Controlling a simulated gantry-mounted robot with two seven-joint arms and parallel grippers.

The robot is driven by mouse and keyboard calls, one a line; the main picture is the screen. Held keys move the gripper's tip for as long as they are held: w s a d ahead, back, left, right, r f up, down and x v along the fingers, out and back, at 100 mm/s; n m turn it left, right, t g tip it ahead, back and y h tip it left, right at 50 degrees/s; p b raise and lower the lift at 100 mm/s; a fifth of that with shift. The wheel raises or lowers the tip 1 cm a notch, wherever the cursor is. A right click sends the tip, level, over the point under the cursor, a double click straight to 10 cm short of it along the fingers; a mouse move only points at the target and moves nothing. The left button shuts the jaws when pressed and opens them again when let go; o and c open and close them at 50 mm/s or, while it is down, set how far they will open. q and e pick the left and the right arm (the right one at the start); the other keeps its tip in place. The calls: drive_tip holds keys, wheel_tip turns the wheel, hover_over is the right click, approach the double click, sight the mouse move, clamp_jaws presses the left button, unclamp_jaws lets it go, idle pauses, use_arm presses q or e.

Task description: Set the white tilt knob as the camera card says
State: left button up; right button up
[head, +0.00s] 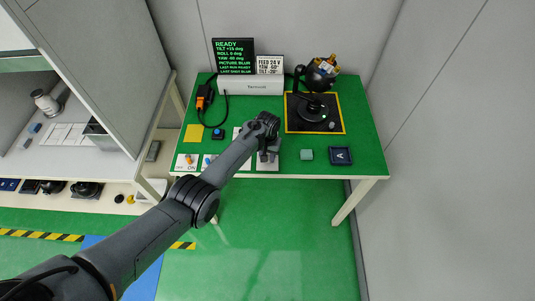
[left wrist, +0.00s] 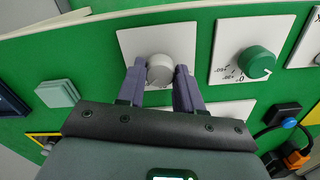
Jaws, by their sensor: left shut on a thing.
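The white tilt knob (left wrist: 159,65) sits on a white plate (left wrist: 184,42) in the left wrist view. My left gripper (left wrist: 160,76) is shut on it, one finger on each side. Its scale and pointer cannot be read. In the head view my left gripper (head: 267,154) hides the knob at the front of the green table (head: 290,166). The camera card (head: 269,65) reads FEED 24 V, YAW -60°, TILT -20°. The screen (head: 233,57) reads READY, TILT +15 deg, ROLL 0 deg, YAW -60 deg, PICTURE BLUR. My right gripper is not in view.
A green knob (left wrist: 257,61) on its own plate is beside the white one. The black camera gimbal (head: 313,108) stands on a yellow-edged mat at the back right. A teal block (head: 306,155) and a dark blue tray (head: 340,155) lie to the right of my gripper.

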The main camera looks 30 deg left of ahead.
use_arm(q)
drive_tip(key=shift+m, duration=0.8)
drive_tip(key=o, duration=1)
drive_tip(key=shift+o, duration=0.2)
wheel_tip(320, 180, up, 11)
drive_tip(key=p, duration=0.4)
drive_tip(key=shift+f, duration=0.1)
